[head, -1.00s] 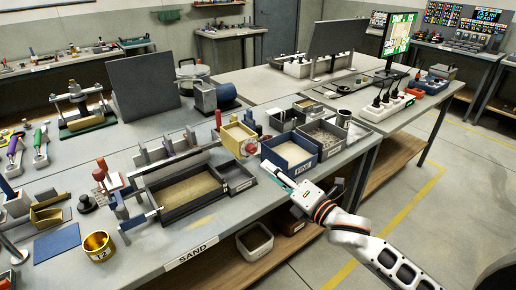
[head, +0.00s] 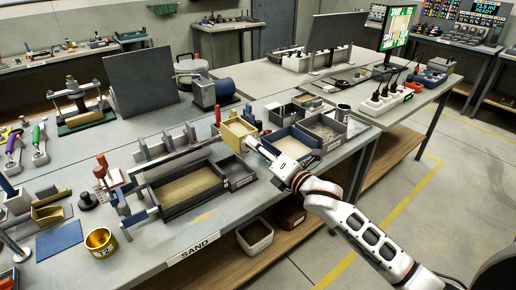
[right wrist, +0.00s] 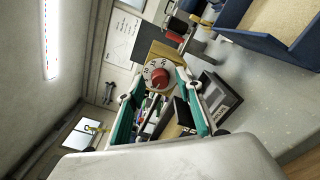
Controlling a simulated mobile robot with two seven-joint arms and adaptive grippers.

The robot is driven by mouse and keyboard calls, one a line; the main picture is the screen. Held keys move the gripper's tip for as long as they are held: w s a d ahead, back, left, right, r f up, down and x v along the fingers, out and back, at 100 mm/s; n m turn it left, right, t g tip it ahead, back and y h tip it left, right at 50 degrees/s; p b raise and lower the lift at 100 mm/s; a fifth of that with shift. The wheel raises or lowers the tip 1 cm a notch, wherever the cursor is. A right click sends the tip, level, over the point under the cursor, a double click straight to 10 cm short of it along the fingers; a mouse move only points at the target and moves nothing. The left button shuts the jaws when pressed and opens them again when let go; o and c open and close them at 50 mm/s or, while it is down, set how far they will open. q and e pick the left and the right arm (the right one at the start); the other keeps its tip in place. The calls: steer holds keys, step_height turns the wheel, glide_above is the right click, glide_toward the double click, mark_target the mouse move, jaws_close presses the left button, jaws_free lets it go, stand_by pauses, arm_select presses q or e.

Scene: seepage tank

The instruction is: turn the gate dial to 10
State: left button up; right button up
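The gate dial (right wrist: 158,76) is a white disc with dark marks and a red knob. In the head view the box (head: 236,130) stands behind the sand tank, and my right gripper (head: 256,146) hides the dial. In the right wrist view my right gripper (right wrist: 160,86) is open, its teal fingers spread to either side of the dial, with the red knob between their tips. Contact cannot be made out. My left gripper is not in view.
A dark sand tank (head: 160,206) with rails and posts lies left of my right gripper. Blue and grey bins (head: 318,147) of sand and gravel stand close on its right. A gold cup (head: 101,242) is near the front left edge.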

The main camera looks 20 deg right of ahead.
steer(key=shift+c, duration=0.2)
jaws_close()
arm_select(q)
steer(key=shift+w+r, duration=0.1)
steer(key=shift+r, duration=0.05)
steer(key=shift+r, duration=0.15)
